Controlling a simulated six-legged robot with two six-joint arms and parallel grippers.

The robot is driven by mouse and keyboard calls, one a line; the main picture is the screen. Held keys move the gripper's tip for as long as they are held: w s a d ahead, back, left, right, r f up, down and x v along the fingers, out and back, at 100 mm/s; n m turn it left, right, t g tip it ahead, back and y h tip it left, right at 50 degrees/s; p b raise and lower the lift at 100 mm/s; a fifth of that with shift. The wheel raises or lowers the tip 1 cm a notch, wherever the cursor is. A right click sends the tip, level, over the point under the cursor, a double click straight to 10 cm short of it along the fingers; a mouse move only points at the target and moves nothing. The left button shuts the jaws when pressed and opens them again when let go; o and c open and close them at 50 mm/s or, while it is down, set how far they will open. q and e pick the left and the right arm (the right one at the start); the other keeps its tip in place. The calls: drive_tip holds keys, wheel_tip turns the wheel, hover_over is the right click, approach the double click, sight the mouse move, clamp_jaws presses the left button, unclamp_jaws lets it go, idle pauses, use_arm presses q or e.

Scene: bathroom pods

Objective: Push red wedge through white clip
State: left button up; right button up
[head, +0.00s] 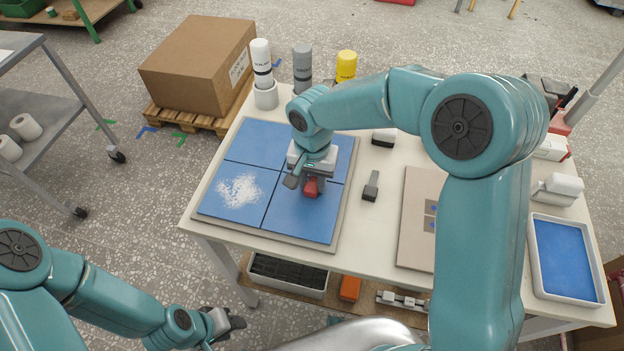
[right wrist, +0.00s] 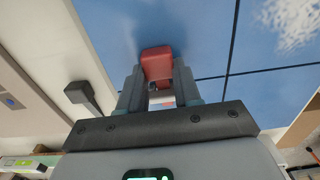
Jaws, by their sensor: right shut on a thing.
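The red wedge (head: 311,187) is between the fingers of my right gripper (head: 305,184), low over the blue tiles near where their joints cross. In the right wrist view the red wedge (right wrist: 157,62) sticks out past the fingertips of my right gripper (right wrist: 158,84), which are shut on it. I cannot make out the white clip for certain; a small pale patch shows between the fingers below the wedge. The gripper hides the tile joint around it in the head view. My left gripper (head: 224,324) is low at the front left, away from the table; its jaw opening is unclear.
The tiled board (head: 342,205) lies on the pale table, with white powder (head: 240,191) on its front left tile. A grey-handled tool (head: 371,186) lies right of it. A beige panel (head: 412,215) and a white tray (head: 539,270) are farther right. Bottles stand at the back edge.

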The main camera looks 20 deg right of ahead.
sight(314, 181)
drive_tip(key=shift+w+d, duration=0.25)
drive_tip(key=shift+w, duration=0.2)
drive_tip(key=o, duration=1.4)
drive_tip(key=shift+r+p, duration=2)
drive_tip(key=shift+r, duration=1.05)
